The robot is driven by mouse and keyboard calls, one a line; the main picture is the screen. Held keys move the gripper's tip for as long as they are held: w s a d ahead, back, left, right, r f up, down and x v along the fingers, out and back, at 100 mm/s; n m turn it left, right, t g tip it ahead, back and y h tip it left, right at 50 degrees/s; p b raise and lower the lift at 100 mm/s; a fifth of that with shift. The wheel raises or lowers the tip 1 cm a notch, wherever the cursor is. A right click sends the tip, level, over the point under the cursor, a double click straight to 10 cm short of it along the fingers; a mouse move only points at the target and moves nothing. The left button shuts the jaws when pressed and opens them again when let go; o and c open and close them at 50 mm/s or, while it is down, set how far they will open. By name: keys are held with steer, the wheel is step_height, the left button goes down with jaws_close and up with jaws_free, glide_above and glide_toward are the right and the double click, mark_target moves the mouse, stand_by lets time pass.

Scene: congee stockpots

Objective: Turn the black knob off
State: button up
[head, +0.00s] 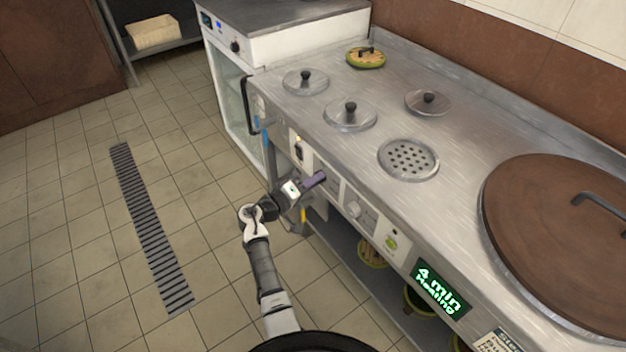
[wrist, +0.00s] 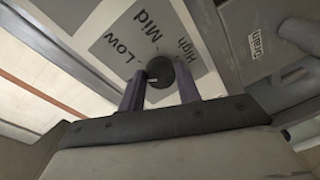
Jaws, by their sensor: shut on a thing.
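The black knob (wrist: 160,70) sits on the stove's front panel in the wrist view, beside a grey dial label (wrist: 117,40) reading Low, Mid and High. A small pale mark shows on its lower left side. My gripper (wrist: 161,88) has one purple finger on each side of the knob and is shut on it. In the head view my gripper (head: 315,180) is at the panel's front, and its fingers and wrist hide the knob.
The steel counter (head: 460,140) carries several small lids, a round drain grate (head: 408,158) and a large brown lid (head: 560,240). The tiled floor at left is clear.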

steer(key=shift+r+n+g+p, duration=0.1)
steer(key=shift+n+g+p, duration=0.3)
steer(key=shift+n+p, duration=2.15)
steer(key=shift+n+b, duration=0.75)
steer(key=shift+n, duration=0.1)
steer(key=o, duration=1)
steer(key=shift+a, duration=0.15)
steer(key=b+v, duration=0.2)
steer(key=v, duration=1.1)
steer(key=shift+s+a, duration=0.25)
